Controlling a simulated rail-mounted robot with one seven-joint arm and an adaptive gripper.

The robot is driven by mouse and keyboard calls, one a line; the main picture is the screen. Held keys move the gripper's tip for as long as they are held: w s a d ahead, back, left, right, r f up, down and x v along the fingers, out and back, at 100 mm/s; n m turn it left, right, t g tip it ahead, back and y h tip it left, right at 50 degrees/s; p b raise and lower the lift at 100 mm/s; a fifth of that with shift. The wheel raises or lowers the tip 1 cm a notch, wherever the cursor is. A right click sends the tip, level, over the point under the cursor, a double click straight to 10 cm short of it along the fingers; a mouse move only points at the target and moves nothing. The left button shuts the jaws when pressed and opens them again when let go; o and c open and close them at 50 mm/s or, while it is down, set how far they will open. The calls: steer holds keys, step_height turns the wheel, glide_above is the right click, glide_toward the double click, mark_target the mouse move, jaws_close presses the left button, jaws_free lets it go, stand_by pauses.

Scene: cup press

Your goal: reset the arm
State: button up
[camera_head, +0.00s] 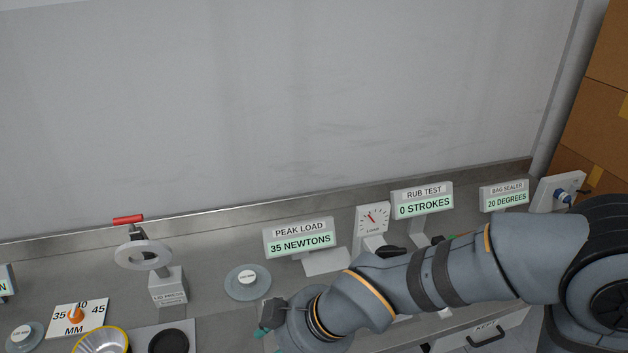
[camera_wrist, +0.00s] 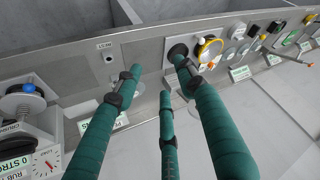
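My arm reaches in from the right of the head view, low over the bench, with its wrist near the bottom middle. My gripper (camera_wrist: 152,76) shows in the wrist view as three green fingers with dark joints. The fingers are spread apart with nothing held between them. In the head view only small green parts of the gripper show beside the wrist; the rest is hidden or out of frame. In the wrist view a pale plate with a dark dot (camera_wrist: 107,60) and small lettering lies beyond the left finger.
A lid press (camera_head: 168,285) with a red handle stands left, near a yellow-rimmed cup (camera_head: 102,342) and a dark round pad (camera_head: 169,342). Along the back stand a peak load display (camera_head: 299,238), a dial (camera_head: 372,217), a rub test display (camera_head: 422,199) and a bag sealer display (camera_head: 504,196).

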steer(key=shift+s+a, duration=0.1)
steer(key=shift+s, duration=0.2)
steer(key=shift+f, duration=0.1)
